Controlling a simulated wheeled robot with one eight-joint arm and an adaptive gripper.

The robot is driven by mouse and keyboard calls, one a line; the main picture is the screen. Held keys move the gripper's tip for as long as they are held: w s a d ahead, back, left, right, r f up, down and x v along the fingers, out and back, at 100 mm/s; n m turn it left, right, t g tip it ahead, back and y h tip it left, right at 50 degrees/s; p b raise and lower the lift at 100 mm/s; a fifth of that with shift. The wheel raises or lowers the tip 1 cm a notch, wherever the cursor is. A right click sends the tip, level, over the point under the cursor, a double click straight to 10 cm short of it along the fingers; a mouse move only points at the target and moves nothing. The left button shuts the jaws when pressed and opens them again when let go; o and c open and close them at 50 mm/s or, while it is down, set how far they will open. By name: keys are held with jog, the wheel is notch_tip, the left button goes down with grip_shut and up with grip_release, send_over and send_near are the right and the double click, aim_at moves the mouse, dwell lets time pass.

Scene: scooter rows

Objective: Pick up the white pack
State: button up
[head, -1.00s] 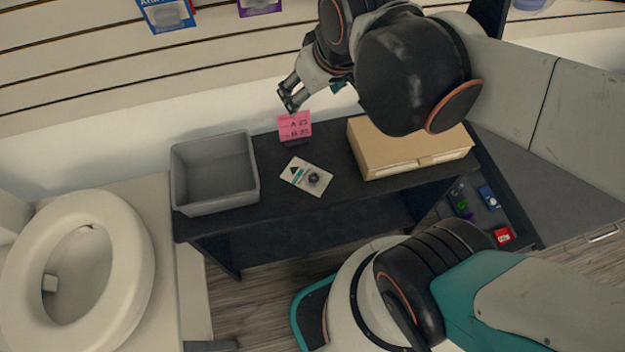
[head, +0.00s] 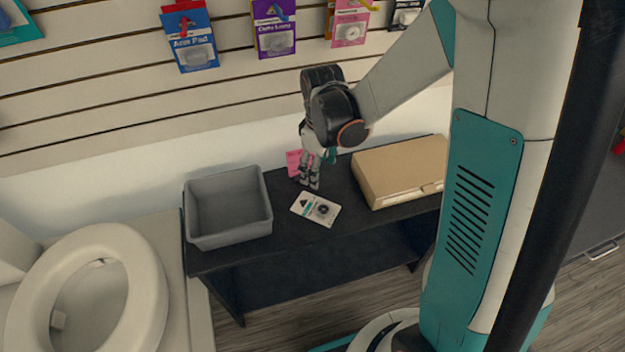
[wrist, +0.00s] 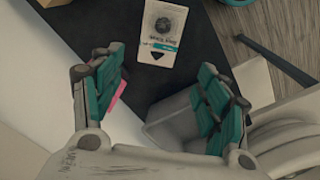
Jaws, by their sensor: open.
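The white pack (head: 316,208) is a flat card with a dark round item and a teal stripe, lying on the black table. It also shows in the wrist view (wrist: 163,32), at the top centre beyond my fingertips. My gripper (head: 309,183) points down just behind the pack in the head view, close to it but apart. In the wrist view my gripper (wrist: 160,85) has its teal-padded fingers spread wide with nothing between them. The pack is fully visible in the head view.
A grey bin (head: 228,208) stands left of the pack on the black table (head: 290,250). A cardboard box (head: 402,172) stands to the right. A pink sign (head: 293,163) is behind my gripper, partly hidden. A white toilet seat (head: 140,300) is at far left.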

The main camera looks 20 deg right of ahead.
jog(key=f, duration=0.2)
jog(key=b, duration=0.3)
send_over(321, 204)
jog(key=f, duration=0.8)
jog(key=shift+a+f, duration=0.3)
jog(key=shift+a, duration=0.05)
jog(key=shift+d+f+b, duration=0.15)
jog(key=shift+f+b, duration=0.55)
jog(key=shift+f, duration=0.65)
jog(key=shift+d+f+b, duration=0.15)
jog(key=shift+f+b, duration=0.5)
jog(key=shift+f, duration=0.65)
jog(key=shift+r, duration=0.1)
jog(key=c, duration=1.2)
